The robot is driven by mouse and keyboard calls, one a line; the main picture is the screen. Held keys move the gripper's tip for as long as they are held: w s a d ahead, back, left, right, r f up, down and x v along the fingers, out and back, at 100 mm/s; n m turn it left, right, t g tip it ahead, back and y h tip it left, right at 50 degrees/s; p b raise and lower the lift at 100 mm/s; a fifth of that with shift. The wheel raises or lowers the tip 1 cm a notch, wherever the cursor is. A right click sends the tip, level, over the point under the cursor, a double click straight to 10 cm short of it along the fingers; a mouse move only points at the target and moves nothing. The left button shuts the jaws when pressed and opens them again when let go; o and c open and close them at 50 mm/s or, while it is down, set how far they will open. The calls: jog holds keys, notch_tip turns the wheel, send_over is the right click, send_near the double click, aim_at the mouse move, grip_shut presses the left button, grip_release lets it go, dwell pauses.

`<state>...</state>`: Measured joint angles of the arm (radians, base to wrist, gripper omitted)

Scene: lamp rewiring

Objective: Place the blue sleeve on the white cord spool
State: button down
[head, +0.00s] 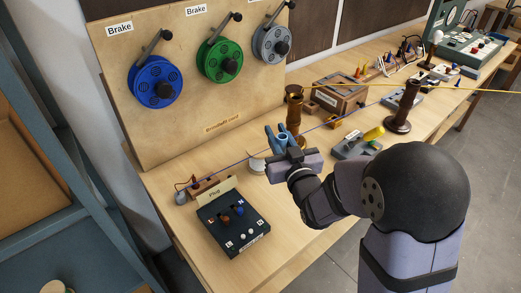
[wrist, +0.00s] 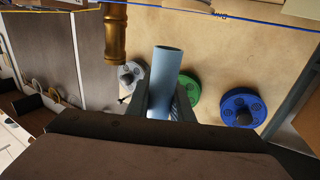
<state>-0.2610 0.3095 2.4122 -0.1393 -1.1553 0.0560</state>
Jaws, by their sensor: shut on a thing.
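My gripper (head: 277,138) is above the middle of the bench in the head view. It is shut on the blue sleeve (wrist: 165,72), a plain light-blue tube that stands out between the two fingers in the wrist view. In the head view I cannot clearly separate the sleeve from the blue fingers. A white round thing (head: 257,163), seemingly the white cord spool, sits on the bench just left of and below my gripper, partly hidden by it. I cannot tell the gap between sleeve and spool. The spool is not clear in the wrist view.
A brown turned post (head: 294,108) stands close behind my gripper; a brass-coloured post (wrist: 115,35) shows in the wrist view. A blue cord and a yellow cord cross the bench. A black plug box (head: 232,222) is at the front left. A board with brake wheels (head: 155,82) stands behind.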

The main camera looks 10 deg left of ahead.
jog(key=w+a+r, duration=0.3)
jog(key=a+r, duration=0.3)
jog(key=a, duration=0.1)
jog(key=m+h, duration=0.1)
jog(key=h, duration=0.1)
send_over(258, 140)
jog(key=shift+t, duration=0.4)
jog(key=shift+f+p, duration=0.65)
jog(key=shift+f, duration=4.45)
jog(key=shift+f, duration=0.1)
jog(key=shift+f+b, duration=0.15)
jog(key=shift+b, duration=0.15)
jog(key=c, duration=1.6)
grip_release()
jog(key=shift+o, duration=0.2)
jog(key=shift+r, duration=0.2)
